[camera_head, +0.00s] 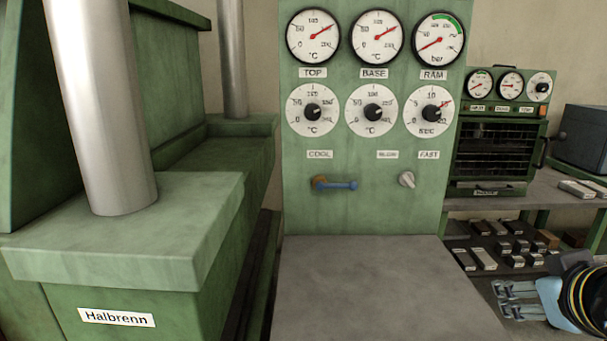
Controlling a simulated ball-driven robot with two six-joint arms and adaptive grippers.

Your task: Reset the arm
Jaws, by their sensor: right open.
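My right gripper (508,301) shows at the bottom right, its light blue-grey fingers pointing left and spread apart. Nothing shows between them. It is in front of the lower shelf with small blocks. My arm behind it runs off the lower right edge, with dark cables around it. My left gripper is not in this view.
A green panel (364,215) carries gauges, dials, a blue-handled lever (336,185) and a knob (406,180). A bare grey tabletop (385,285) lies before it. A small oven (497,155) and blocks (483,258) are right.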

